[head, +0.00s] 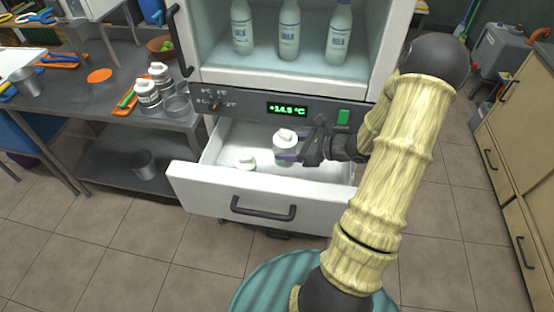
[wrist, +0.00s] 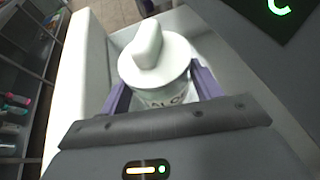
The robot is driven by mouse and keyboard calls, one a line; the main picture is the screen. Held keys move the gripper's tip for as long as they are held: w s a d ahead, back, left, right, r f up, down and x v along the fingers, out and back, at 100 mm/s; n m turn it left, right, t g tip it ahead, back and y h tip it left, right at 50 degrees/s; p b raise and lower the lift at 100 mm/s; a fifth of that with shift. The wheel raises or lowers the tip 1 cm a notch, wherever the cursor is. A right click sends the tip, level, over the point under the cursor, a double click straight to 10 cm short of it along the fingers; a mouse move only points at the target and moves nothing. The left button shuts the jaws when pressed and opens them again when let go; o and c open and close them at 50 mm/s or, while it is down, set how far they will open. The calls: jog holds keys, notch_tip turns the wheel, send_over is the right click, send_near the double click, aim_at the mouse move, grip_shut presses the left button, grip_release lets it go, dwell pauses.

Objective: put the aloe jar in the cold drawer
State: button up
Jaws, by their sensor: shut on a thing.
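The aloe jar (head: 285,141) is white with a knobbed lid. My gripper (head: 290,149) is shut on it, with a purple finger on each side. In the wrist view the jar (wrist: 156,62) is upright between the fingers (wrist: 162,90), its label partly readable and its lower part hidden. The cold drawer (head: 250,189) is pulled open below the display. The jar is over or inside the drawer; I cannot tell whether its base touches the floor.
Milk bottles (head: 289,30) stand in the cabinet above. The display (head: 287,108) is lit green. White-lidded jars (head: 148,94) stand on the left metal table (head: 60,115).

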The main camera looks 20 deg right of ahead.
jog(key=shift+s+r, duration=0.1)
jog(key=shift+a+f, duration=0.1)
jog(key=shift+f, duration=3.05)
notch_tip(320, 180, down, 4)
jog(key=shift+r+b, duration=0.1)
jog(key=shift+b, duration=0.3)
jog(key=shift+f+b, duration=0.45)
jog(key=shift+f, duration=0.15)
jog(key=o, duration=1.3)
jog(key=shift+c, duration=0.2)
jog(key=shift+r, duration=0.1)
